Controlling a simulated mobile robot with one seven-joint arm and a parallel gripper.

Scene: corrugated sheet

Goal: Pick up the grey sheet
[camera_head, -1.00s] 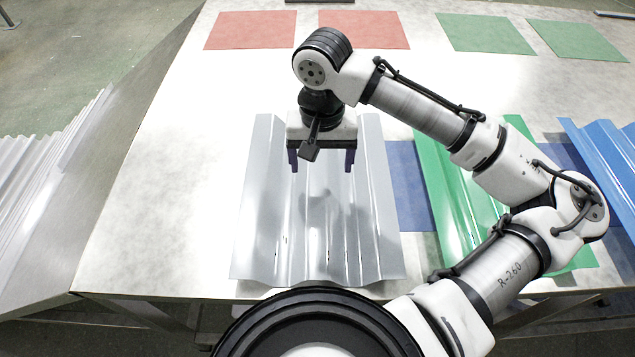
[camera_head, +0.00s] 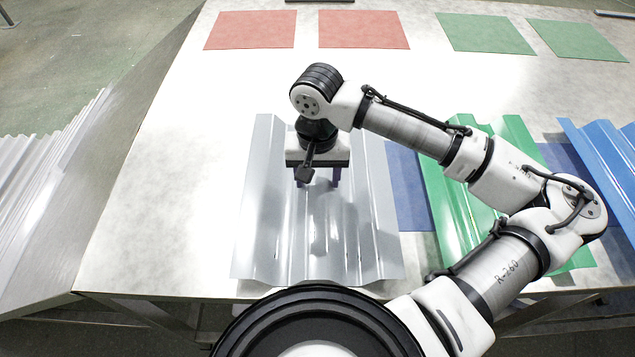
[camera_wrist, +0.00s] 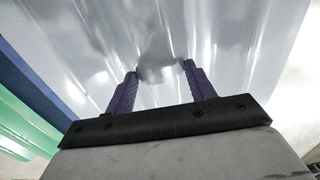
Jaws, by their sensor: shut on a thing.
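The grey corrugated sheet (camera_head: 345,235) lies on the table in front of my base, its ridges running away from me. It fills most of the wrist view (camera_wrist: 215,45). My gripper (camera_head: 317,182) points down over the sheet's middle. In the wrist view the two purple fingers (camera_wrist: 161,80) reach the sheet's surface and stand on either side of a ridge, shut on it. The fingertips are partly hidden by the wrist in the head view. The sheet looks flat on the table, with no clear gap under it.
A green corrugated sheet (camera_head: 462,212) and a blue corrugated sheet (camera_head: 605,160) lie to the right, near flat blue squares (camera_head: 408,185). Red squares (camera_head: 250,30) and green squares (camera_head: 485,34) lie at the back. The table's middle back is clear.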

